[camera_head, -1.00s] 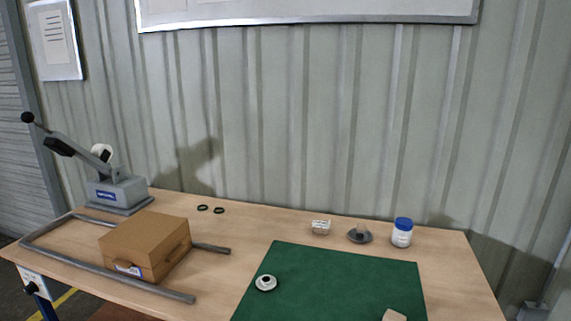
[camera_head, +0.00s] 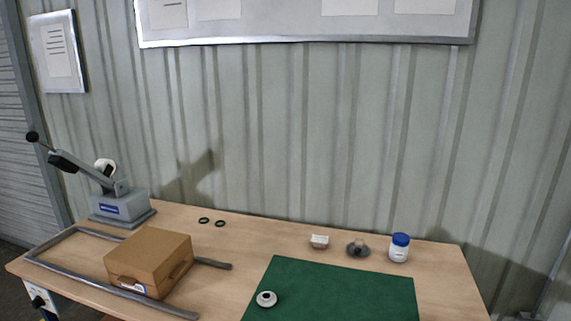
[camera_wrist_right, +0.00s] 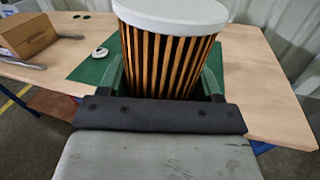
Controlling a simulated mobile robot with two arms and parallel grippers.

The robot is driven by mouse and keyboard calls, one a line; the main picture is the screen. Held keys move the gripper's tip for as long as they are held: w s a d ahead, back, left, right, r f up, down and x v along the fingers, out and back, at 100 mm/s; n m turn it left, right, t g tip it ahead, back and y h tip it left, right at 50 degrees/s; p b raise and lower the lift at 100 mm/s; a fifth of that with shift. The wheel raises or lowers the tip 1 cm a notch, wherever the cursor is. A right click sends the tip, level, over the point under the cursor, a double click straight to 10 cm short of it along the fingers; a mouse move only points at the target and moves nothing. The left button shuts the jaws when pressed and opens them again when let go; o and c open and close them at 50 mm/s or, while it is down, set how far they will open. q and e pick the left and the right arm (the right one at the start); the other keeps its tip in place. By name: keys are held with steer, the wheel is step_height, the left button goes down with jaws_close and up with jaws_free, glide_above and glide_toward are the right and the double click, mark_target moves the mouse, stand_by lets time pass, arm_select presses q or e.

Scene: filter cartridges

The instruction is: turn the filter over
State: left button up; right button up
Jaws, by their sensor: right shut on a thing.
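The filter (camera_wrist_right: 165,55) is a cylinder with orange-brown pleats and a white end cap (camera_wrist_right: 172,14). It fills the upper middle of the right wrist view, with the white cap at its far end, toward the top of the picture. My right gripper (camera_wrist_right: 168,85) is shut on the filter, with a green finger on each side of it. The filter hides part of the mat and table behind it. Neither the filter nor my right gripper shows in the head view. My left gripper is in neither view.
A green mat (camera_head: 340,290) bears a small white round part (camera_head: 266,299). A cardboard box (camera_head: 148,262), bent grey tube (camera_head: 110,287) and lever press (camera_head: 122,205) stand at left.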

steer(key=m, duration=0.8)
steer(key=shift+m, duration=0.4)
steer(key=m, duration=0.7)
steer(key=shift+m, duration=0.3)
steer(key=m+p, duration=0.1)
steer(key=m, duration=0.1)
steer(key=shift+r+m, duration=0.15)
steer(key=shift+m, duration=0.25)
steer(key=m+p, duration=0.1)
steer(key=m, duration=0.2)
steer(key=m+p, duration=0.1)
steer(key=m, duration=0.1)
steer(key=shift+m, duration=0.4)
steer(key=m+p, duration=0.1)
steer(key=m, duration=0.3)
steer(key=m+p, duration=0.2)
steer(key=m, duration=0.1)
steer(key=shift+m, duration=1.2)
